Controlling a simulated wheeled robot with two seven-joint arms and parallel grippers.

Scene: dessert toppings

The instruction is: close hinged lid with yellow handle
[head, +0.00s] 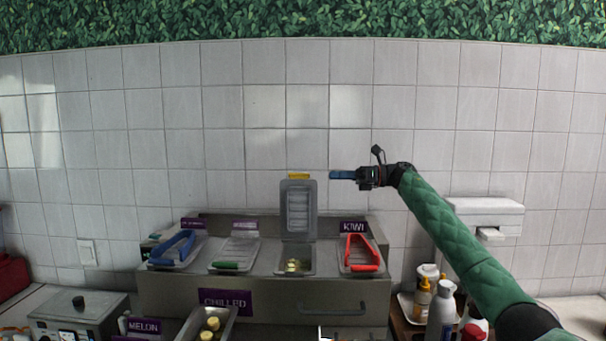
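The grey hinged lid (299,220) with the yellow handle (299,176) stands upright and open at the back of its well. Its handle is at the top edge. The well (295,266) below it is uncovered and holds some pale yellow-green pieces. My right gripper (338,174) is just right of the lid's top, at about handle height in the picture, with its blue fingers pointing left. A small gap shows between the fingertips and the handle. The fingers overlap from this side, so their opening is unclear. My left gripper is out of view.
Other lids with blue (173,246), green (225,265) and red (362,254) handles lie over neighbouring wells on the metal chilled counter (265,296). A tray (188,325) with yellow pieces is in front. Bottles (440,311) stand at the right, below my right arm.

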